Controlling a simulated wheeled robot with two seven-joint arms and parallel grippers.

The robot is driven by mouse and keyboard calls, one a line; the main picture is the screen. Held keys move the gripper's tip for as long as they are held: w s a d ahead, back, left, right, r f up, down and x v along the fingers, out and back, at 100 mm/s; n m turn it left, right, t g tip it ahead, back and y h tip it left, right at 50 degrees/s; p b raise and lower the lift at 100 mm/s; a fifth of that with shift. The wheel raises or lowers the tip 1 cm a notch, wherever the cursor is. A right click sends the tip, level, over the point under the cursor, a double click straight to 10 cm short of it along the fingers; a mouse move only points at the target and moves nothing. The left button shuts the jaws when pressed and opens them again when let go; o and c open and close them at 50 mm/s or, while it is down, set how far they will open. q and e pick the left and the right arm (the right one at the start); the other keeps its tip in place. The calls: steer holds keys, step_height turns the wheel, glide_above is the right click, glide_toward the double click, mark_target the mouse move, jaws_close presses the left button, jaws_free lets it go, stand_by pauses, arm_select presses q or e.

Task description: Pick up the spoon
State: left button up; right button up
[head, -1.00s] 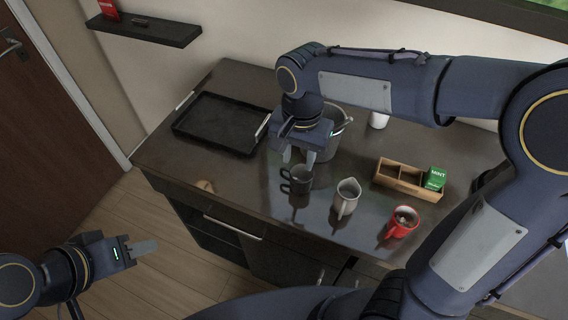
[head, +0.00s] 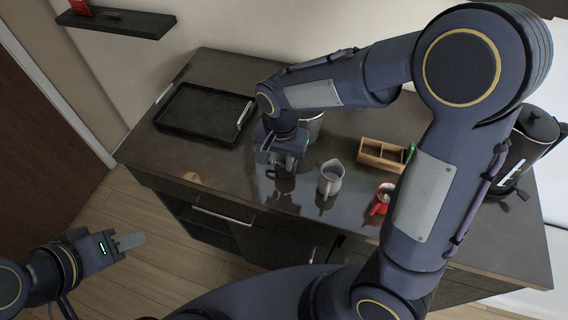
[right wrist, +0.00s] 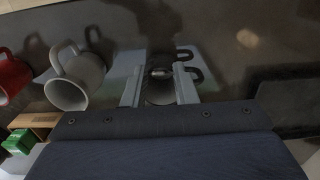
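I cannot clearly make out a spoon. A small pale shape shows at the dark mug (right wrist: 160,92) in the right wrist view, too small to name. My right gripper (head: 280,168) is over the dark mug (head: 281,184) in the head view. In the right wrist view its two fingers (right wrist: 159,87) are apart, one on each side of the mug, with no visible grip on anything.
A wooden box (head: 382,155) stands behind. A black tray (head: 202,138) lies left. A dark kettle (head: 532,145) stands far right. The counter's front left is clear.

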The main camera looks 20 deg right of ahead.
jaws_close()
steer(key=shift+r, duration=0.1)
